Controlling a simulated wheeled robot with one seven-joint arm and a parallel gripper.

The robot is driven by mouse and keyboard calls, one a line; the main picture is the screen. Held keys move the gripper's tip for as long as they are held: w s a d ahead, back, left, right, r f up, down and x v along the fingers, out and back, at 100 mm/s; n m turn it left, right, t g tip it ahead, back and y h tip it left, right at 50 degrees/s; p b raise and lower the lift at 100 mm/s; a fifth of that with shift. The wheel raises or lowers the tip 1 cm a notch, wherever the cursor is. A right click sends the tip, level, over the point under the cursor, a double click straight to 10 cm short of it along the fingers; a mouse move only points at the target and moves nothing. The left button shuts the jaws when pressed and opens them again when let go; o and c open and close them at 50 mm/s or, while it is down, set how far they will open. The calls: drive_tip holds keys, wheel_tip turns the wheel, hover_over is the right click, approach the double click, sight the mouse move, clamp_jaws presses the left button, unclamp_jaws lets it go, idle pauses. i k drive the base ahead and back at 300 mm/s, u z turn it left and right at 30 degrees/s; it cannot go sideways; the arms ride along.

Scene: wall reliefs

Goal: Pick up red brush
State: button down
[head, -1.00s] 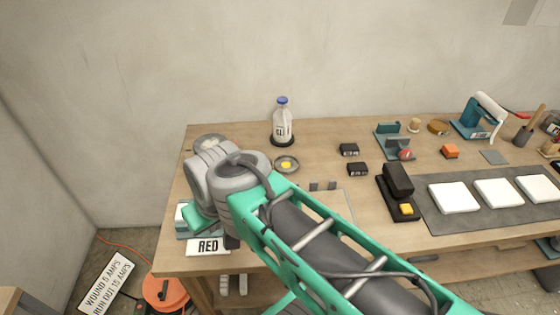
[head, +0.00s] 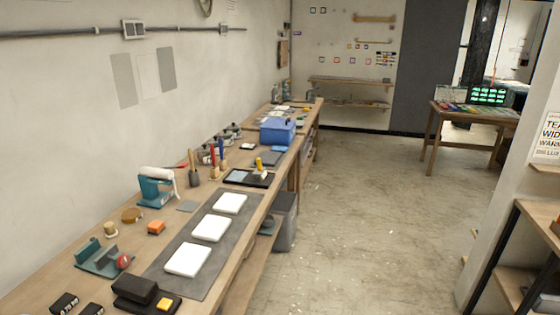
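A thin upright red item (head: 212,153) stands on the long wooden workbench, beside a blue one (head: 221,150). It is small here, and I cannot tell if it is the red brush. Another red piece (head: 181,166) lies at the top of the teal tool with a white roll (head: 158,184); it too is unclear. A dark pot (head: 194,177) with wooden handles stands between them. My gripper is not in this view.
The workbench (head: 225,281) runs along the left wall, with a grey mat (head: 190,288) bearing white tiles (head: 208,229). A blue box (head: 278,131) stands farther along. The floor (head: 365,220) to the right is open. A shelf unit (head: 528,215) stands at right.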

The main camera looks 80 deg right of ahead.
sight(212, 147)
drive_tip(key=z, duration=3.05)
